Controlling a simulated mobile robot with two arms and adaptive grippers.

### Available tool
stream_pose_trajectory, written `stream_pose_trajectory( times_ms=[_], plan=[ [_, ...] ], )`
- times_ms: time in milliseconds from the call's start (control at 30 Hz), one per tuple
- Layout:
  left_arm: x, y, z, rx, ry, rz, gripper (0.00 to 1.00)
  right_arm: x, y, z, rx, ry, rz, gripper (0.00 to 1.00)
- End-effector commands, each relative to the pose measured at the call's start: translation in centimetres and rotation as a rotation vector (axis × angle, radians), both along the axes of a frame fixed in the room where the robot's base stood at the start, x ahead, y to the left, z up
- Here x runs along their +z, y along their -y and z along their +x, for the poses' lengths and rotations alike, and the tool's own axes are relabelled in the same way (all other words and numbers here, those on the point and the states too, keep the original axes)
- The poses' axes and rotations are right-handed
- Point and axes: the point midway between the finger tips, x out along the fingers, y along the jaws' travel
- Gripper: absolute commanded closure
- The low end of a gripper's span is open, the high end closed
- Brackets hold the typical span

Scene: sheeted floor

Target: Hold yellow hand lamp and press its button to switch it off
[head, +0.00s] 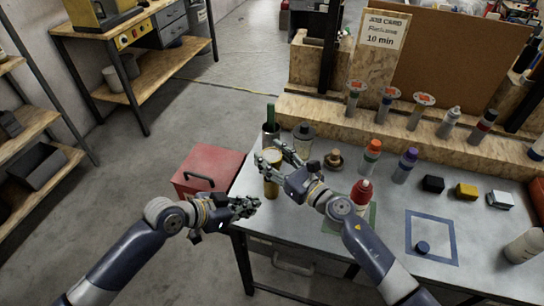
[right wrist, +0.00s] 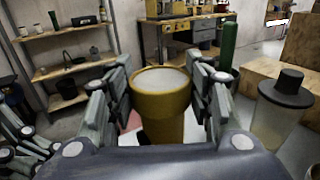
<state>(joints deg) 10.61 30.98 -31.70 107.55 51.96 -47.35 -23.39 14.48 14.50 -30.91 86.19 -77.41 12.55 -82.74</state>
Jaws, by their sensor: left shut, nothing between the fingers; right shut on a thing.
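The yellow hand lamp (head: 272,187) is upright at the left end of the grey workbench (head: 320,252). My right gripper (head: 270,159) is shut on it near its top. In the right wrist view the lamp (right wrist: 161,105) stands between both fingers, its round, pale lens facing up. I cannot tell whether it is lit, and I see no button. My left gripper (head: 256,204) is shut and empty, below and left of the lamp and apart from it. Part of the left hand shows at the lower left of the right wrist view.
A green bottle (head: 270,120) and a dark-lidded jar (head: 303,137) stand behind the lamp. A red bottle (head: 361,193) and orange-capped bottle (head: 371,155) stand to the right. A red toolbox (head: 205,170) is beyond the bench's left edge. Blocks line the bench's right side.

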Motion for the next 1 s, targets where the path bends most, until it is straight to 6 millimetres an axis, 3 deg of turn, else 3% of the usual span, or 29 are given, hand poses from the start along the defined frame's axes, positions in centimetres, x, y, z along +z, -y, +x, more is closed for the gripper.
stream_pose_trajectory(
  times_ms=[433,467,567,1000],
  plan=[
    [0.03,-0.24,-0.62,0.000,0.001,-0.001,1.00,-0.06,0.01,-0.02,0.000,-0.001,-0.001,0.80],
    [0.03,-0.24,-0.61,0.000,0.001,-0.001,1.00,0.02,0.01,0.01,0.000,0.000,0.000,0.50],
    [0.03,-0.24,-0.61,0.000,0.001,-0.001,1.00,0.02,0.01,0.01,0.000,0.000,0.000,0.29],
    [0.03,-0.23,-0.61,0.000,0.001,-0.001,1.00,-0.15,0.39,-0.40,-0.001,-0.002,-0.001,0.29]
  ],
)
